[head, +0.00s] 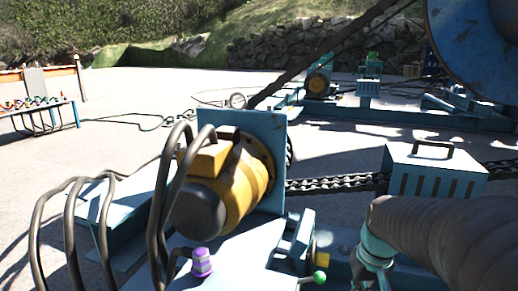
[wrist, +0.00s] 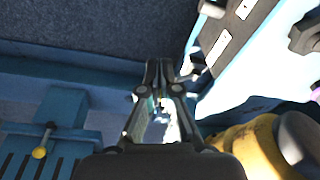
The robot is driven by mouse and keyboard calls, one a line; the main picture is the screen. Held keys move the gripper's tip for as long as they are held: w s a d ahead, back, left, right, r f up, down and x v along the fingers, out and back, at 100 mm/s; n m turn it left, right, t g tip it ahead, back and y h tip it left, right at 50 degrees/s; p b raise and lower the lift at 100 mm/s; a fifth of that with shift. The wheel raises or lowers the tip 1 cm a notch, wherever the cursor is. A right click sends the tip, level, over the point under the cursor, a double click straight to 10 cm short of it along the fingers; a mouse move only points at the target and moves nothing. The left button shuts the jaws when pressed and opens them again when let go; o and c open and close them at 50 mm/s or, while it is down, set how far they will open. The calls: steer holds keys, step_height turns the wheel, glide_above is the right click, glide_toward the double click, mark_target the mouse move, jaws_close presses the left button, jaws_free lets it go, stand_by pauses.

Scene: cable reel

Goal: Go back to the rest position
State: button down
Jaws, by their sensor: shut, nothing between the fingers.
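My gripper (wrist: 160,72) is in the middle of the wrist view, with its two dark fingers together at the tips and nothing between them. It points over blue machine framework, with dark ground beyond. A yellow motor (head: 222,185) with a dark end cap sits on a light blue plate in the head view. Yellow and dark parts (wrist: 255,145) show at the lower right of the wrist view. I cannot make out my gripper's fingers in the head view.
A blue vented box with a handle (head: 433,172) stands right of the motor, near a chain (head: 335,184). Thick dark cables (head: 75,215) loop at the left. A purple knob (head: 202,262) and green knob (head: 319,277) stand in front. Open pale ground (head: 120,100) lies behind.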

steer(key=s+a+r+t+p, duration=0.3)
steer(key=s+a+r, duration=0.3)
steer(key=s+r, duration=0.4)
steer(key=shift+s+r+t+p, duration=0.4)
steer(key=shift+s+p, duration=0.1)
steer(key=shift+s, duration=0.75)
steer(key=shift+a, duration=0.1)
